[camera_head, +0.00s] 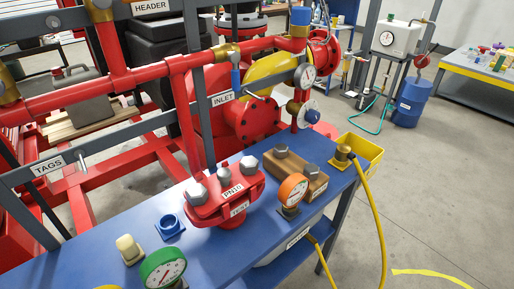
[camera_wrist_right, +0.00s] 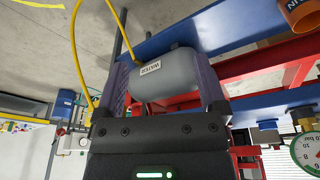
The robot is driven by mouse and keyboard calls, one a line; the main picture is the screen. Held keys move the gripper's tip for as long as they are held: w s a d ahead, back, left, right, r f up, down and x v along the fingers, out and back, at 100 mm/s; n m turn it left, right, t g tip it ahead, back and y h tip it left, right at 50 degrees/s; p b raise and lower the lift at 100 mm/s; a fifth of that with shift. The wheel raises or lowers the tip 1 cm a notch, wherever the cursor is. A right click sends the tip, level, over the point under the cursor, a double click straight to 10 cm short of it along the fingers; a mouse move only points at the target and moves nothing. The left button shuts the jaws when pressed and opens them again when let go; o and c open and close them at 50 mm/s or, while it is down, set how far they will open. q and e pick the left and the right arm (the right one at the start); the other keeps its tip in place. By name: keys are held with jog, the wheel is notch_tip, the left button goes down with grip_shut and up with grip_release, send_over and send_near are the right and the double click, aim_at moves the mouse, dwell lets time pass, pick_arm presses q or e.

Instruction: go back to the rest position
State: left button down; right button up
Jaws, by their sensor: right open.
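My right gripper (camera_wrist_right: 163,80) shows in the right wrist view, with its two dark fingers spread apart. It is open and nothing is clasped between the fingers. A grey tank labelled WATER (camera_wrist_right: 170,75) shows beyond and between the fingers; I cannot tell how far off it is. The same tank appears partly below the blue bench (camera_head: 225,262) in the head view. Neither of my grippers shows in the head view. My left gripper is out of sight in both views.
A red flange marked PN10 (camera_head: 225,195), an orange gauge (camera_head: 292,190), a green gauge (camera_head: 163,268) and a brown block (camera_head: 296,172) stand on the bench. A yellow hose (camera_head: 378,215) hangs off its right end. Red pipework (camera_head: 150,78) stands behind. Floor at right is mostly clear.

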jog(key=s+d+f+g, duration=0.1)
jog(key=s+f, duration=0.3)
jog(key=f, duration=0.6)
jog(key=s+f+g, duration=0.1)
jog(key=s+f, duration=0.2)
jog(key=f, duration=0.7)
jog(key=s+d+f, duration=0.2)
jog(key=s+f, duration=0.2)
jog(key=s, duration=0.5)
jog(key=shift+s+d+f+n, duration=0.15)
jog(key=shift+d+n, duration=0.05)
jog(key=shift+n, duration=0.1)
